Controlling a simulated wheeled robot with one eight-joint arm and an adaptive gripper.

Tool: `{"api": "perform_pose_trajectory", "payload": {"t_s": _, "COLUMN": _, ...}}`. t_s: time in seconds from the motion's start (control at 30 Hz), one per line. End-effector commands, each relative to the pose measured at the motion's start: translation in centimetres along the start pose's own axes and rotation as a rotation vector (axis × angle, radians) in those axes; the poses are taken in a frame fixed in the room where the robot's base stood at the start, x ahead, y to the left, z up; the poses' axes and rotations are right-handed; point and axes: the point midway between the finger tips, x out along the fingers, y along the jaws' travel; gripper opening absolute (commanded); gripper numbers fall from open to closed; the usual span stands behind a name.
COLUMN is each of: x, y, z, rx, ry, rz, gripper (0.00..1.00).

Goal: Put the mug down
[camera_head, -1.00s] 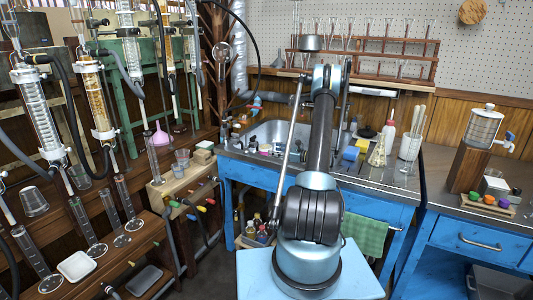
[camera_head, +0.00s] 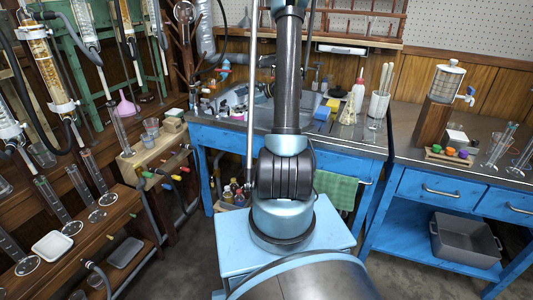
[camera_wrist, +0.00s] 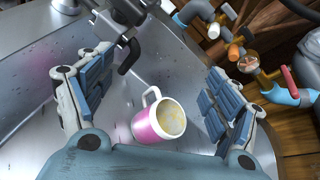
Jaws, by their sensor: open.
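A pink mug (camera_wrist: 160,121) with a white rim and white handle is in the wrist view, between the spread fingers of my gripper (camera_wrist: 154,78). The fingers are open, with a gap visible on both sides of the mug. The mug's mouth faces partly toward the camera, showing a pale yellowish inside. It is over a grey metal surface; whether it rests on that surface is unclear. In the head view my arm covers the middle of the sink, and neither my gripper nor the mug can be made out.
A black faucet-like fitting (camera_wrist: 128,52) is close beyond the mug in the wrist view. The sink counter holds a white bottle (camera_head: 358,96), a flask (camera_head: 348,112) and a white container (camera_head: 378,104) on the right. Glassware racks line the left.

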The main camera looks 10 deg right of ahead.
Motion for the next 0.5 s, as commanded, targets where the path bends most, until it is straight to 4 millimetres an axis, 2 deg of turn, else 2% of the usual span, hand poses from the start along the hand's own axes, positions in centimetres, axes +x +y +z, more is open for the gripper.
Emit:
{"api": "perform_pose_trajectory", "payload": {"t_s": 0.1, "x": -0.5, "y": 1.4, "z": 2.4, "rx": -0.078, "ry": 0.049, "rz": 0.036, "gripper": 0.83}}
{"api": "perform_pose_trajectory", "payload": {"t_s": 0.5, "x": -3.3, "y": 7.6, "z": 8.6, "rx": -0.366, "ry": 0.211, "rz": 0.184, "gripper": 0.83}}
